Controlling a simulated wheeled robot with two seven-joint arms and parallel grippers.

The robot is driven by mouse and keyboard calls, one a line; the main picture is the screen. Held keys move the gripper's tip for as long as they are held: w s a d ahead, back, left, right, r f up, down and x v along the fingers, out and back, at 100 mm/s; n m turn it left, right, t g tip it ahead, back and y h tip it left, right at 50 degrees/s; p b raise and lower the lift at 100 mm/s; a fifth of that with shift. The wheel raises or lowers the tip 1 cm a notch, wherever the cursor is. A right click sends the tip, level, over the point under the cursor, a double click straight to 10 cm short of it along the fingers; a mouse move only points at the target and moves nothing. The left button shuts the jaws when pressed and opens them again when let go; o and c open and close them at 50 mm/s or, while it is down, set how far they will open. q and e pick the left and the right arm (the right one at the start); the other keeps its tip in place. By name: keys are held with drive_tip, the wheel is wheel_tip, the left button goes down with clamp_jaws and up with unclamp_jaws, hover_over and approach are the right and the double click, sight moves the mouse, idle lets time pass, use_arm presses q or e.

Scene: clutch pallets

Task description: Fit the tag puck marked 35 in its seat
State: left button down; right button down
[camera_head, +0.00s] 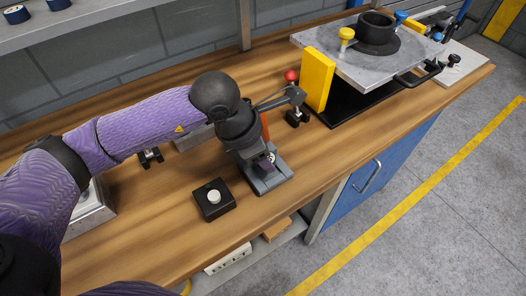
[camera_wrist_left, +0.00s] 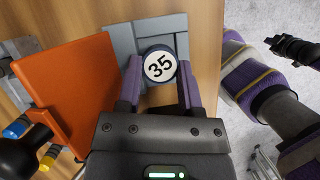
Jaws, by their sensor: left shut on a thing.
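The tag puck marked 35 (camera_wrist_left: 160,67) is round, with a white face and a dark rim. My left gripper (camera_wrist_left: 157,84) is shut on it, with a purple finger on each side. In the head view the left gripper (camera_head: 267,160) points down at a grey block (camera_head: 271,183) near the bench's front edge. The grey block (camera_wrist_left: 121,42) shows behind the puck in the left wrist view. The puck covers part of it, so I cannot tell whether the puck touches it or sits in a seat.
An orange panel (camera_wrist_left: 78,90) stands close beside the left gripper. A black box with a white button (camera_head: 214,205) sits left of the grey block. A yellow block (camera_head: 318,79) and a raised grey plate (camera_head: 365,68) stand further right.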

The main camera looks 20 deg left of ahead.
use_arm(q)
drive_tip(key=shift+f+b, duration=0.5)
drive_tip(key=shift+c, duration=0.8)
unclamp_jaws()
drive_tip(key=shift+s+r, duration=0.1)
drive_tip(key=shift+c, duration=1.2)
drive_tip(key=shift+o, duration=1.3)
